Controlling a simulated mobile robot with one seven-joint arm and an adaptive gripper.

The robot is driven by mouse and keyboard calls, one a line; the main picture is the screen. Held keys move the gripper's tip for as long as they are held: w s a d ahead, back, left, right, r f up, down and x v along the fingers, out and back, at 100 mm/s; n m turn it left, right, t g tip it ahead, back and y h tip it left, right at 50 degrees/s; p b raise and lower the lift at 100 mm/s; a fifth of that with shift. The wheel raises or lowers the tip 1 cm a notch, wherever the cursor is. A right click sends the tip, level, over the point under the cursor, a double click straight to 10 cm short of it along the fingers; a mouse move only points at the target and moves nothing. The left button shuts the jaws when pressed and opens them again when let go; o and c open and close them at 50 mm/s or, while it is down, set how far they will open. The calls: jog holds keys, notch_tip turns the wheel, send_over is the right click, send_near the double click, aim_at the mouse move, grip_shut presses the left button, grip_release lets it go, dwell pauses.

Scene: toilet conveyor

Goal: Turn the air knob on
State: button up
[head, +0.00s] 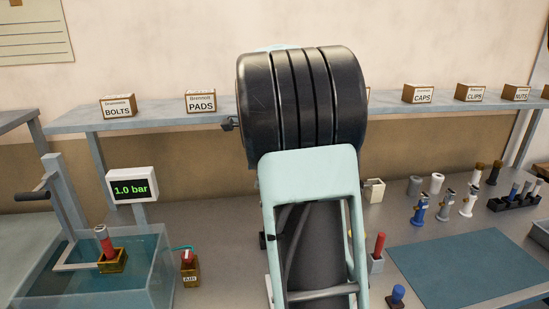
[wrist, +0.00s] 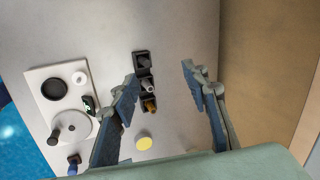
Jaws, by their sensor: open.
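A small brown box labelled AIR (head: 190,274) stands on the bench in the head view, right of the water tank. A red knob (head: 187,256) sits on top of it, with a teal tube at its upper side. Whether the knob is on or off cannot be told. The display (head: 132,190) above the tank reads 1.0 bar. My gripper (wrist: 160,74) is open in the wrist view, with nothing between its fingers. In the head view my arm hides the gripper. I cannot make out the AIR box in the wrist view.
A water tank (head: 150,285) with a red-topped part (head: 104,241) in a brass block stands at left. A blue mat (head: 470,267) and several small fittings lie at right. Labelled boxes line the back shelf (head: 160,119). In the wrist view, a black holder (wrist: 142,58) lies near my fingers.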

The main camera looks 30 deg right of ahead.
jog(key=shift+h, duration=0.7)
jog(key=d+r, duration=0.1)
jog(key=d, duration=0.1)
jog(key=s+d+r, duration=0.1)
jog(key=d+r, duration=0.1)
jog(key=shift+d+r, duration=0.25)
jog(key=shift+d, duration=0.05)
